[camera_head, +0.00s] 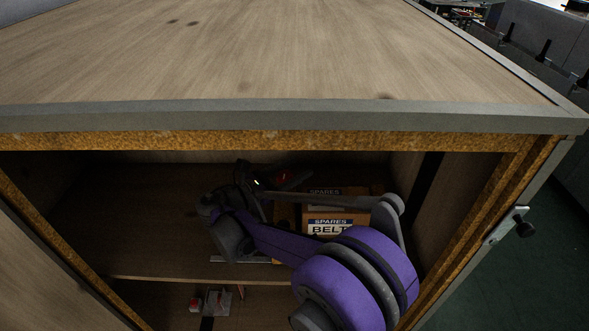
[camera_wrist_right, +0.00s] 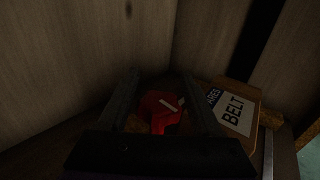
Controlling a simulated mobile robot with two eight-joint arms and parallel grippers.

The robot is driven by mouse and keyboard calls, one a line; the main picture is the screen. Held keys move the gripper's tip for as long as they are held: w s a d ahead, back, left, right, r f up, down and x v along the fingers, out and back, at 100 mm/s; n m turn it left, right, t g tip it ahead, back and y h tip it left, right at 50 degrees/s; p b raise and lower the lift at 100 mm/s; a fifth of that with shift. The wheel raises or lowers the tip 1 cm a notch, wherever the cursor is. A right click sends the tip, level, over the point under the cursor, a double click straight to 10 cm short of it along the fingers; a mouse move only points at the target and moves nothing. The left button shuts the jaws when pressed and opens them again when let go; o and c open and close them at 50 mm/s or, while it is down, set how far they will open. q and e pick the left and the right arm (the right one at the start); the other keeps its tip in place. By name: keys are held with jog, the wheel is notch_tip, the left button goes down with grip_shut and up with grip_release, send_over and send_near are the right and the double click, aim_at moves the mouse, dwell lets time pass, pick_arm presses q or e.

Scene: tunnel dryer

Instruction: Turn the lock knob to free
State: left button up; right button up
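My right gripper (camera_head: 278,181) reaches into an open wooden cabinet, near its back wall. In the right wrist view my right gripper (camera_wrist_right: 160,78) has its two fingers spread apart. A red part (camera_wrist_right: 162,112) with a white bar shows between them; I cannot tell whether the fingers touch it. In the head view the red part (camera_head: 285,175) is mostly hidden by the gripper. I cannot tell for sure that it is the lock knob. A black knob (camera_head: 524,229) on a metal plate also sits outside, at the cabinet's right edge. My left gripper is not in view.
A cardboard box labelled BELT (camera_head: 350,220) stands close right of the gripper; it also shows in the wrist view (camera_wrist_right: 238,108). The cabinet top (camera_head: 270,50) overhangs the opening. A shelf (camera_head: 150,240) lies below the gripper. A small red and grey item (camera_head: 210,301) is lower down.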

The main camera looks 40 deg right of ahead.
grip_shut()
jog(key=shift+w+n+t, duration=0.25)
jog(key=shift+n+t, duration=0.55)
jog(key=shift+t, duration=0.4)
jog(key=shift+o, duration=1.6)
grip_release()
jog(key=a, duration=0.3)
jog(key=a+b, duration=0.1)
jog(key=a, duration=0.3)
jog(key=s+a, duration=0.1)
jog(key=a, duration=0.2)
jog(key=shift+a, duration=0.4)
jog(key=shift+s, duration=0.1)
